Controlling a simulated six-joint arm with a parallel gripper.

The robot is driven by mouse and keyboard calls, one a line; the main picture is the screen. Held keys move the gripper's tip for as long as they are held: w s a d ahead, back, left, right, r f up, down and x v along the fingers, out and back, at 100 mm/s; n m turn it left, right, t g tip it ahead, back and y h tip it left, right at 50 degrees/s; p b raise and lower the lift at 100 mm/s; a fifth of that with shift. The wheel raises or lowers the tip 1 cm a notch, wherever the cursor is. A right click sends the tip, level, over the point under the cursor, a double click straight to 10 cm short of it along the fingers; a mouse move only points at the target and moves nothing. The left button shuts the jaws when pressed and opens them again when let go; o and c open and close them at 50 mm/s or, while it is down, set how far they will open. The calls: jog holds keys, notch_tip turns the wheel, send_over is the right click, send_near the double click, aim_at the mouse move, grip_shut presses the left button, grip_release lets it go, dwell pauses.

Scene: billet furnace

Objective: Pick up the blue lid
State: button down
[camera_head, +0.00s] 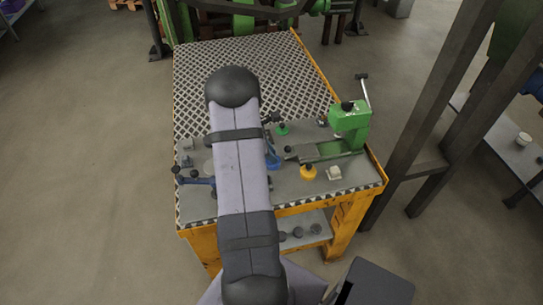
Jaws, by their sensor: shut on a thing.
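A blue piece (273,161), likely the blue lid, shows at the right edge of my arm, on the grey part of the workbench (290,187). My arm link covers its left side, so I cannot tell whether it rests on something or is being touched. My gripper is hidden behind my own arm, which crosses the middle of the bench. I cannot see its fingers or what is between them.
A green piece (282,129) and a yellow piece (308,172) with dark tops stand near the blue one. A green machine with a lever (350,122) stands at the right edge. A blue clamp-like tool (195,179) lies left of my arm. The mesh top (285,65) behind is clear.

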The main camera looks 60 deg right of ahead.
notch_tip(320, 180, up, 10)
jog(key=shift+b, duration=0.3)
jog(key=shift+f+p, duration=0.15)
jog(key=shift+p, duration=0.25)
jog(key=shift+f+p, duration=0.45)
jog(key=shift+p, duration=0.6)
jog(key=shift+f+p, duration=0.95)
jog(key=shift+f, duration=0.15)
jog(key=shift+f, duration=0.1)
notch_tip(320, 180, down, 4)
jog(key=b, duration=0.4)
jog(key=shift+f+b, duration=0.85)
jog(key=shift+f, duration=0.2)
